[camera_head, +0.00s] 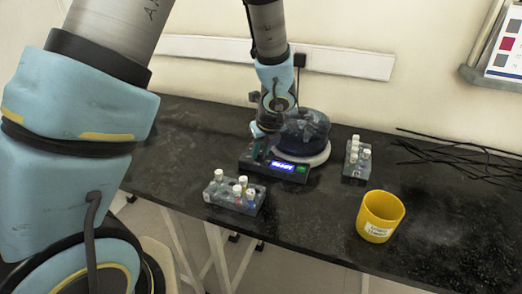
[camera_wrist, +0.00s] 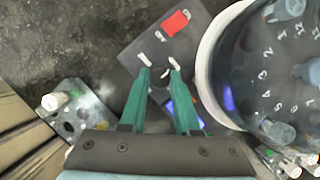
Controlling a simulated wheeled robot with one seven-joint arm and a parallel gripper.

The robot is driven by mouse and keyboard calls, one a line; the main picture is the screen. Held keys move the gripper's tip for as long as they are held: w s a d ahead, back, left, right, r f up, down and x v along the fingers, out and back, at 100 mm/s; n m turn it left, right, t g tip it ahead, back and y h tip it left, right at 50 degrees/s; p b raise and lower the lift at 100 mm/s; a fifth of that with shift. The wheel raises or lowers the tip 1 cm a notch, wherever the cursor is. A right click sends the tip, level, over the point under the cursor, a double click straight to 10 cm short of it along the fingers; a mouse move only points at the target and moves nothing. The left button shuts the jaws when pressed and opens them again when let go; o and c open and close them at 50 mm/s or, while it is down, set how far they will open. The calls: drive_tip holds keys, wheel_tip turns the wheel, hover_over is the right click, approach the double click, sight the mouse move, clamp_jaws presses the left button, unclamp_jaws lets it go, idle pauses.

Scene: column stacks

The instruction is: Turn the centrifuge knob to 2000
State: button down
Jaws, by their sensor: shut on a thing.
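The centrifuge has a dark round bowl (camera_head: 305,128) on a white base. Its dark control panel (camera_head: 247,161) has a lit blue display (camera_head: 283,164), whose digits are too small to read. My gripper (camera_head: 261,155) reaches down to the left end of this panel. In the wrist view, my green-fingered gripper (camera_wrist: 159,66) is shut on the small dark knob (camera_wrist: 160,72), with a fingertip on each side. The fingers hide much of the knob, so its setting cannot be read. The white centrifuge rim (camera_wrist: 203,75) is close on the right, with numbered slots inside.
A tube rack (camera_head: 222,197) with several capped tubes stands in front of the centrifuge. Another rack (camera_head: 353,171) is to its right. A yellow cup (camera_head: 380,216) stands near the front edge, and black cables (camera_head: 455,165) lie at right. The black bench between them is clear.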

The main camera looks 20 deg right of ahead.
idle(0.4)
drive_tip(key=n+p, duration=0.1)
drive_tip(key=n, duration=0.1)
drive_tip(key=n+y+p, duration=0.1)
drive_tip(key=n, duration=0.1)
drive_tip(key=shift+d+r+y, duration=0.15)
drive_tip(key=shift+y, duration=0.15)
drive_tip(key=n+p, duration=0.1)
drive_tip(key=n, duration=0.1)
drive_tip(key=n+g+y+p, duration=0.1)
drive_tip(key=n, duration=0.1)
drive_tip(key=shift+w+d+n, duration=0.1)
drive_tip(key=shift+w+n, duration=0.05)
drive_tip(key=shift+n, duration=0.15)
drive_tip(key=n+g, duration=0.1)
drive_tip(key=n, duration=0.1)
drive_tip(key=n+g+y, duration=0.1)
drive_tip(key=n, duration=0.2)
drive_tip(key=shift+w+p, duration=0.1)
drive_tip(key=shift+p, duration=0.25)
drive_tip(key=shift+w+n+g+y, duration=0.1)
drive_tip(key=shift+n+g+y, duration=0.45)
drive_tip(key=shift+n, duration=1.55)
drive_tip(key=shift+g, duration=0.25)
drive_tip(key=c, duration=0.6)
unclamp_jaws()
drive_tip(key=shift+h, duration=0.25)
